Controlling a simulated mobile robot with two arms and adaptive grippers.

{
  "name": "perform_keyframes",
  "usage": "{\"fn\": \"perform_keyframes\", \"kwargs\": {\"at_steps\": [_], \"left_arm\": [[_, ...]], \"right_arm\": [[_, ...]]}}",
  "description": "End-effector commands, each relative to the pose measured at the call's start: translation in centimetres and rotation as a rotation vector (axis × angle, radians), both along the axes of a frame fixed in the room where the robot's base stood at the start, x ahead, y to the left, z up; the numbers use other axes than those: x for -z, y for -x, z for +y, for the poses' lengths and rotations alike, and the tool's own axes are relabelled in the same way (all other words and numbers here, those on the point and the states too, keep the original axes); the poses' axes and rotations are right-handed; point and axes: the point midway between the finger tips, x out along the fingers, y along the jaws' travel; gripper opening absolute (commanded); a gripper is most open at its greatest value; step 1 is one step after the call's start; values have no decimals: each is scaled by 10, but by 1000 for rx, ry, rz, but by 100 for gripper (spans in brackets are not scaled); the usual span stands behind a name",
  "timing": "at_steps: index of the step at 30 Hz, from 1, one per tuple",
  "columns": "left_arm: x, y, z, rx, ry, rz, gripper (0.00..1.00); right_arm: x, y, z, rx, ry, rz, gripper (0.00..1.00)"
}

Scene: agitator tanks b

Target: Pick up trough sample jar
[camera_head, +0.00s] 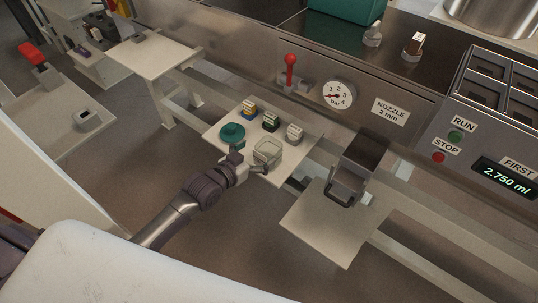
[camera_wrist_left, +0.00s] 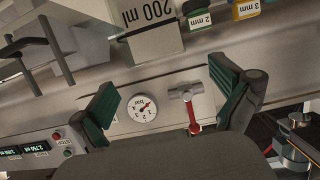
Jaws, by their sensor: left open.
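A clear, square-looking open jar (camera_head: 267,151) stands on the small pale shelf (camera_head: 216,138) in front of the machine. In the left wrist view, a pale container marked 200 ml (camera_wrist_left: 152,30) shows upside down at the top; it looks like the same jar. My left gripper (camera_head: 250,163) is open at the jar's near side, with one finger to its left and the other at its near right. Whether the fingers touch it I cannot tell. In the wrist view the open fingers (camera_wrist_left: 170,97) have nothing visible between them but the panel behind. My right gripper is not in view.
A metal chute with a dark handle (camera_head: 350,176) stands over a lower plate (camera_head: 322,229) to the right. A red lever (camera_head: 290,66) and gauge (camera_head: 337,95) are behind.

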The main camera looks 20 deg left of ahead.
Motion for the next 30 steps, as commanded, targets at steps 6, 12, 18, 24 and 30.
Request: {"fn": "perform_keyframes", "kwargs": {"at_steps": [6,12,18,24,30], "left_arm": [[5,-14,-6,0,1,0,100],[19,-39,-16,-1,0,-1,100],[24,-52,-21,0,-1,0,100],[24,-52,-21,0,-1,0,98],[24,-51,-21,0,-1,0,65]], "right_arm": [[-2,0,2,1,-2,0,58],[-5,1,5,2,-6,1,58],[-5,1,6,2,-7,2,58],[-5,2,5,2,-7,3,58],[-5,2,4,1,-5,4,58]]}}
